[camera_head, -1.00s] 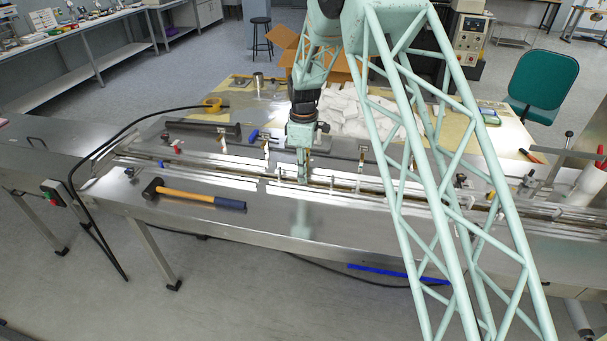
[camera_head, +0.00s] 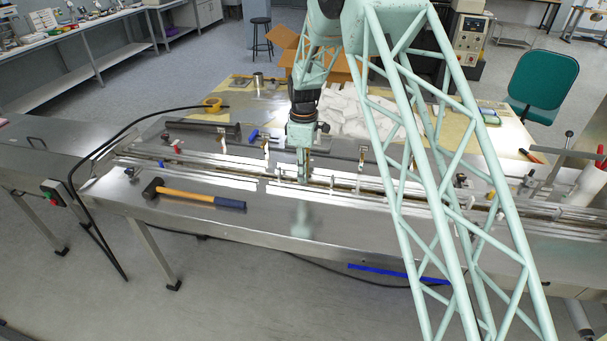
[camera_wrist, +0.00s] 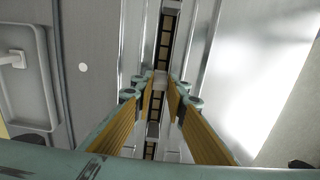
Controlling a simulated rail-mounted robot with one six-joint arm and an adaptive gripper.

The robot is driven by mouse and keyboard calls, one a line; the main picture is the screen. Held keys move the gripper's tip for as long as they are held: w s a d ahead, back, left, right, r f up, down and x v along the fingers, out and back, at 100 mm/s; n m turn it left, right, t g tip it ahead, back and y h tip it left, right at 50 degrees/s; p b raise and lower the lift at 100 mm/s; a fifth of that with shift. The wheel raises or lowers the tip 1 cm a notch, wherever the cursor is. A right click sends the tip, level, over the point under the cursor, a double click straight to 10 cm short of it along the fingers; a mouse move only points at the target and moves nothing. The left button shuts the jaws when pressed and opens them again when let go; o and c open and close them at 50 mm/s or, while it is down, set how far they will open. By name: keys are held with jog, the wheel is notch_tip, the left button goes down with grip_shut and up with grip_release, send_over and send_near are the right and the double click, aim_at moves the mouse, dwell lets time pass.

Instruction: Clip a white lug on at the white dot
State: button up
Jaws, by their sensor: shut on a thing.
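My gripper (camera_wrist: 160,82) points down at the long slot in the machine bed, with its yellow-padded fingers closed in on a small pale piece (camera_wrist: 160,77). The piece looks like a white lug, but the fingers hide most of it. It sits over the dark chain (camera_wrist: 168,42) in the slot; I cannot tell if it is seated there. A round white dot (camera_wrist: 83,67) shows on the metal deck to the left of the slot. In the head view my gripper (camera_head: 303,180) is low at the slot, near the middle of the bed.
A grey tray (camera_wrist: 47,92) with a white part (camera_wrist: 14,59) lies left of the dot. Metal guide rails run along both sides of the slot. A hammer (camera_head: 198,199) lies on the front deck. A black cable (camera_head: 75,188) loops over the bed's left end.

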jog(key=shift+s+f, duration=0.1)
jog(key=o, duration=0.8)
jog(key=shift+r, duration=6.05)
